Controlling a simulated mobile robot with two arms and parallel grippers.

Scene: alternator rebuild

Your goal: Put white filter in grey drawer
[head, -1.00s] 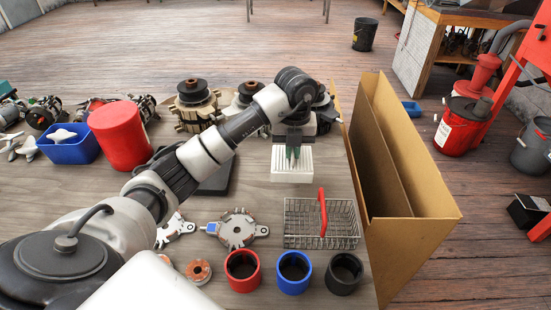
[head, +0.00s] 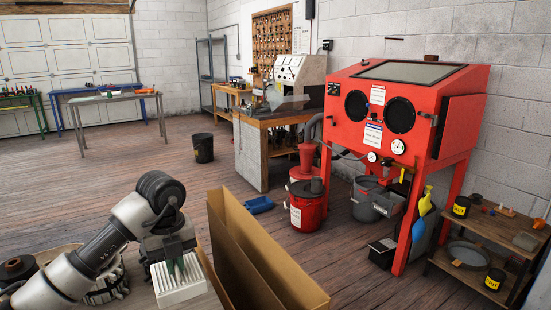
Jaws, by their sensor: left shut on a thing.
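My left gripper (head: 175,266) comes in at the lower left of the head view and points down. It is shut on the white filter (head: 182,291), a pale ribbed block, at its top. The filter is held just left of the open cardboard box; the bottom of the picture is close below it. My right gripper is not in view.
The tall cardboard box (head: 268,262) stands close to the right of the filter. A red blasting cabinet (head: 405,110), red buckets (head: 308,207), a workbench (head: 250,150) and a low wooden shelf (head: 490,245) stand beyond. A black bin (head: 203,148) stands on open wooden floor.

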